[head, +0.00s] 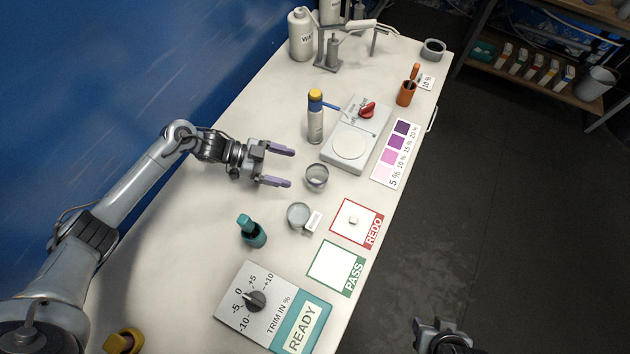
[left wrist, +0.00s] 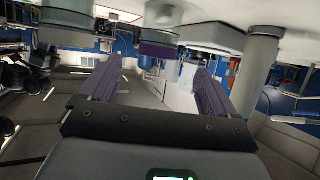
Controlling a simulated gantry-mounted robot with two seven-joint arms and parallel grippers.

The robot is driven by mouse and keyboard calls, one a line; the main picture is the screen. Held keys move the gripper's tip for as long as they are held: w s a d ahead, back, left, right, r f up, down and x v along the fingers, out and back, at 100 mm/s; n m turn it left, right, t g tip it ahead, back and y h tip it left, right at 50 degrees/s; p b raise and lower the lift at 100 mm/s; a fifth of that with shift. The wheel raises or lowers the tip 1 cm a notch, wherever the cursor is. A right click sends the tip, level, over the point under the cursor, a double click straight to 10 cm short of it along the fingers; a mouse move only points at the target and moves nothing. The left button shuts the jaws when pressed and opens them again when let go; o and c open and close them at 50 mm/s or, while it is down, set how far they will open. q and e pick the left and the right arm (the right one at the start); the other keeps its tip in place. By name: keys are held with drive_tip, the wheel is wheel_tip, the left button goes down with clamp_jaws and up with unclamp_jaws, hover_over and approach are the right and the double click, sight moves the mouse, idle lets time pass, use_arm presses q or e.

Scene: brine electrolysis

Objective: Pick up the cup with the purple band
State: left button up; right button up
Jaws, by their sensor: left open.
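The cup with the purple band (head: 316,178) stands upright on the white table, just beyond the fingertips of my left gripper (head: 289,167). The band is hard to make out in the head view. In the left wrist view, which is upside down, the purple band (left wrist: 156,51) shows ahead, between the two fingers. My left gripper (left wrist: 157,82) is open and empty, its purple fingers pointing at the cup and apart from it. My right gripper (head: 443,328) is partly in view at the bottom edge, off the table; its jaws cannot be made out.
A yellow-capped bottle (head: 316,122) stands behind the cup, and a grey device with a round plate (head: 351,146) lies to its right. A second cup (head: 298,215) with a white tag and a teal bottle (head: 251,232) stand nearer. REDO (head: 345,231) and PASS (head: 324,272) cards lie nearby.

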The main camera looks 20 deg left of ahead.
sight(308, 174)
use_arm(q)
drive_tip(key=shift+x, duration=5.1)
drive_tip(key=c, duration=1.2)
